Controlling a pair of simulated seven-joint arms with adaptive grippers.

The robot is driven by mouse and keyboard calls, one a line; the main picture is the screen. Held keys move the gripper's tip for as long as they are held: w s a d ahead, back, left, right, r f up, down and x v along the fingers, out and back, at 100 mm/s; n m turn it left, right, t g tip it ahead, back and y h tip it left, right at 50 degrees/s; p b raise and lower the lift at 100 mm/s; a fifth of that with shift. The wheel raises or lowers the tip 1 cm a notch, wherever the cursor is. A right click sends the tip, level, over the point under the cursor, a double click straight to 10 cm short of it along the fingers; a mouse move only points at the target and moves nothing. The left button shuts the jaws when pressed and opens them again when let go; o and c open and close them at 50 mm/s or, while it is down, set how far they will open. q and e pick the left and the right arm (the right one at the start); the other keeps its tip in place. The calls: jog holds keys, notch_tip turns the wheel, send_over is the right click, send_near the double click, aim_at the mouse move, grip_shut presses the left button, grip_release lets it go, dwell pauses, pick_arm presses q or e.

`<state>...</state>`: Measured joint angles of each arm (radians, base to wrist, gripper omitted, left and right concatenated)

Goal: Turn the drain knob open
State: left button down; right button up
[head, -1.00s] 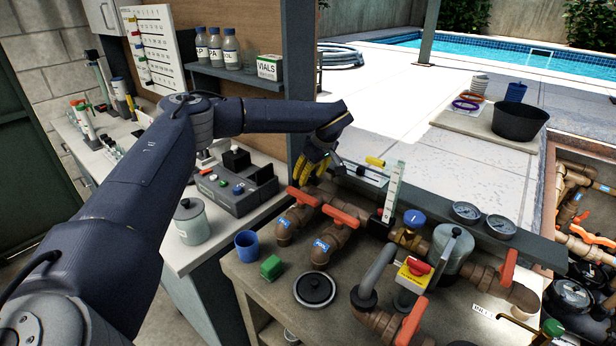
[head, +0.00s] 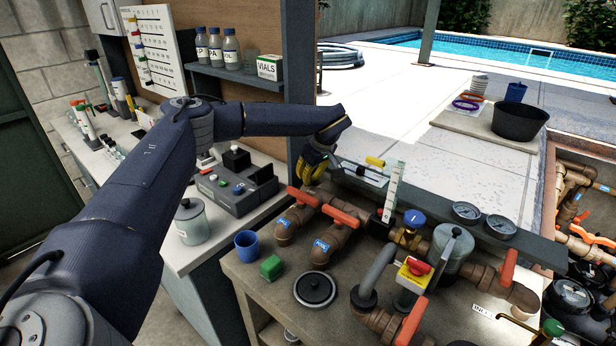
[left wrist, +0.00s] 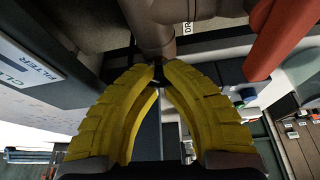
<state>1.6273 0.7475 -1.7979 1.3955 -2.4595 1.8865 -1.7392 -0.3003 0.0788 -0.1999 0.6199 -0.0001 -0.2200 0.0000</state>
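I cannot tell for sure which part is the drain knob. Candidates on the pipework are orange lever handles (head: 341,217), a blue round knob (head: 414,218) and a small green knob (head: 552,328) at lower right. My left gripper (head: 309,178) has yellow fingers and hovers behind the left pipes, near the orange handles, holding nothing visible. In the left wrist view the fingertips (left wrist: 159,69) meet or nearly meet just before a brown pipe (left wrist: 152,30). An orange handle (left wrist: 285,35) is at upper right, and a partly hidden label starting "DR" (left wrist: 187,22) is beside the pipe. My right gripper is not seen.
A red knob on a yellow plate (head: 415,267), a grey canister (head: 453,250), a blue cup (head: 247,245), a green block (head: 271,267) and a black-lidded disc (head: 315,289) crowd the bench. A grey control box (head: 236,187) stands left of the gripper.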

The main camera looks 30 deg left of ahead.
pick_arm(q)
jog(key=shift+n, duration=0.4)
jog(key=n+g, duration=0.1)
jog(key=n, duration=0.2)
jog(key=shift+w+a+r, duration=0.1)
jog(key=shift+w, duration=0.05)
jog(key=n+g, duration=0.1)
jog(key=n, duration=0.2)
jog(key=shift+n+g, duration=0.4)
jog(key=n+g, duration=0.1)
jog(key=n, duration=0.2)
jog(key=shift+w+a+h, duration=0.1)
jog(key=shift+h, duration=0.3)
jog(key=shift+n+g+h, duration=0.5)
jog(key=shift+n+g, duration=0.1)
jog(key=shift+n, duration=1.5)
jog(key=shift+f, duration=0.2)
jog(key=c, duration=2.1)
grip_release()
jog(key=o, duration=0.9)
jog(key=shift+r, duration=0.1)
jog(key=shift+o, duration=0.2)
